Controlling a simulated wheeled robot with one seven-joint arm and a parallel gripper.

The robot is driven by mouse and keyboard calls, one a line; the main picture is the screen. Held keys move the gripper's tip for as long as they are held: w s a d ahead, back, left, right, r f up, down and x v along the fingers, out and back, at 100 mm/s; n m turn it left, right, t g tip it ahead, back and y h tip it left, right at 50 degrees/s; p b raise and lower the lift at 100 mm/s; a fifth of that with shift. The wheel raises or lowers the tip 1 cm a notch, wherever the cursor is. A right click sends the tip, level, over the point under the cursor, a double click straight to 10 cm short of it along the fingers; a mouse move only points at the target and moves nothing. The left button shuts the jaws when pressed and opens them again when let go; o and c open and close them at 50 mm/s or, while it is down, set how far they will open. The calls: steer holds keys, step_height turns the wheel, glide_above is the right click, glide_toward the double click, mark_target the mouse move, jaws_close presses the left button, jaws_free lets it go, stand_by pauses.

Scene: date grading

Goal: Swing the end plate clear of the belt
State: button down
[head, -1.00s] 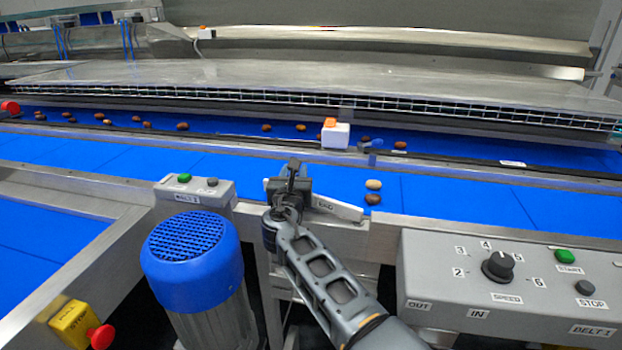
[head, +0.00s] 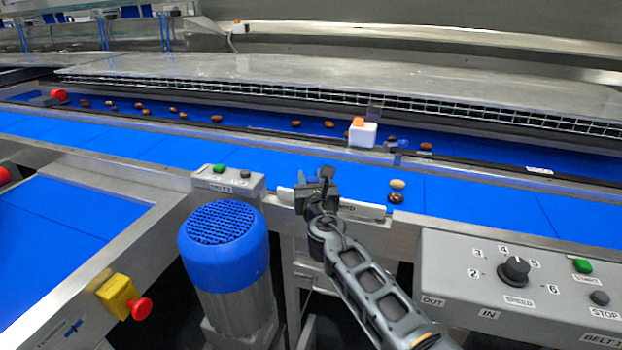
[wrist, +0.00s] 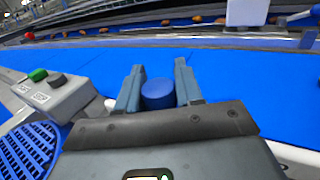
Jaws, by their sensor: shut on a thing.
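The end plate (head: 365,210) is a pale, narrow plate with a partly hidden label, at the near edge of the blue belt (head: 470,197) in the head view. It lies roughly along that edge. My gripper (head: 317,182) is over its left part and hides some of it. In the wrist view, my gripper (wrist: 158,78) has a round blue knob (wrist: 158,94) between its two fingers and is shut on it. How the knob joins the plate is hidden. A pale date (head: 397,184) and a dark date (head: 395,198) lie on the belt by the plate's right end.
A blue motor (head: 222,235) and a grey button box (head: 228,182) stand left of my arm. A speed control panel (head: 525,275) is at the right. A white box with an orange top (head: 362,135) stands beyond the belt. Several dates lie on the far belt.

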steer(key=shift+a+f, duration=0.1)
steer(key=c, duration=0.8)
jaws_free()
steer(key=shift+s, duration=0.1)
steer(key=s+d+p, duration=0.1)
steer(key=s+p, duration=0.2)
steer(key=s, duration=0.4)
steer(key=shift+s+d, duration=0.15)
steer(key=shift+s, duration=0.25)
